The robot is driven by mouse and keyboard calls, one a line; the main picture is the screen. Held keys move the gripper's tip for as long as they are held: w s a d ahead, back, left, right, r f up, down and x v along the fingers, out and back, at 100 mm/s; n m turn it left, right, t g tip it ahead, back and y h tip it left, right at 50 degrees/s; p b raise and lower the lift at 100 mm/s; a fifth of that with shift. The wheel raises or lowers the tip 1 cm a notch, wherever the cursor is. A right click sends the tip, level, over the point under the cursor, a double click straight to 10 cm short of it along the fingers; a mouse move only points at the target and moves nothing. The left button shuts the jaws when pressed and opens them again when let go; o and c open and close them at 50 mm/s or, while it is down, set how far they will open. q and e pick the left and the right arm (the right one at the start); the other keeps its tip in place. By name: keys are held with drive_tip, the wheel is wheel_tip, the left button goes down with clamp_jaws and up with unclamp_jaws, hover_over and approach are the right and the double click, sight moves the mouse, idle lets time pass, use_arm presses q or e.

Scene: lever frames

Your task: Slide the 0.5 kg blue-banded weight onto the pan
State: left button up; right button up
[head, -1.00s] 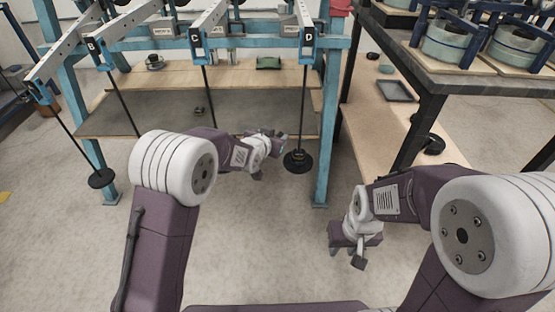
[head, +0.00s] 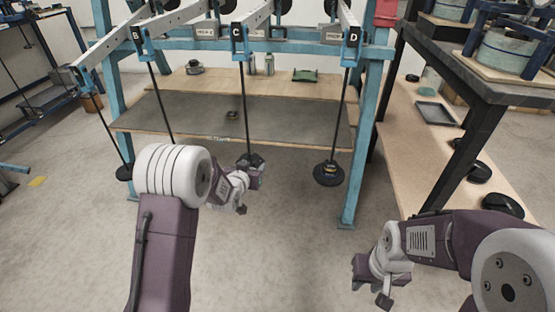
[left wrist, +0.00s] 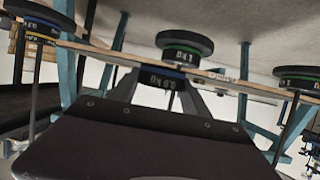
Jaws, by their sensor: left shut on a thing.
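The blue-banded 0.5 kg weight (left wrist: 160,79) is dark and sits between the fingers of my left gripper (left wrist: 158,92) in the left wrist view, which is upside down. My left gripper (head: 256,178) is shut on it, close to the foot of hanger C. A wider dark disc with a green-banded 1 kg weight (left wrist: 186,43) lies just beyond the held weight in the wrist view. In the head view the pan of hanger C (head: 250,159) is partly hidden by the gripper. I cannot tell whether the held weight touches the stack. My right gripper (head: 372,283) is low at the right, away from the hangers.
Neighbouring loaded pan D (head: 328,174) hangs to the right, and another pan (head: 125,172) hangs at the left. The blue frame post (head: 355,170) and the shelf (head: 190,122) stand near the gripper. A side bench (head: 410,160) is at the right.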

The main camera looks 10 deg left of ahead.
sight(249, 154)
use_arm(q)
drive_tip(key=shift+n+y, duration=0.3)
drive_tip(key=shift+y, duration=0.2)
drive_tip(key=shift+w+a+f, duration=0.3)
drive_tip(key=shift+w+a, duration=0.55)
drive_tip(key=shift+w, duration=0.25)
drive_tip(key=shift+w+a+f, duration=0.25)
drive_tip(key=shift+w+a, duration=0.55)
drive_tip(key=shift+w, duration=0.25)
use_arm(e)
drive_tip(key=shift+f, duration=0.4)
use_arm(q)
drive_tip(key=shift+w, duration=0.35)
drive_tip(key=shift+w, duration=1.05)
use_arm(e)
drive_tip(key=shift+r, duration=0.15)
use_arm(q)
drive_tip(key=shift+w+d, duration=0.1)
drive_tip(key=shift+w, duration=0.75)
use_arm(e)
drive_tip(key=shift+r, duration=0.1)
use_arm(q)
drive_tip(key=shift+f, duration=0.45)
use_arm(e)
drive_tip(key=shift+f, duration=0.25)
use_arm(q)
drive_tip(key=o, duration=1.7)
drive_tip(key=shift+o, duration=0.2)
drive_tip(key=shift+s+f, duration=0.1)
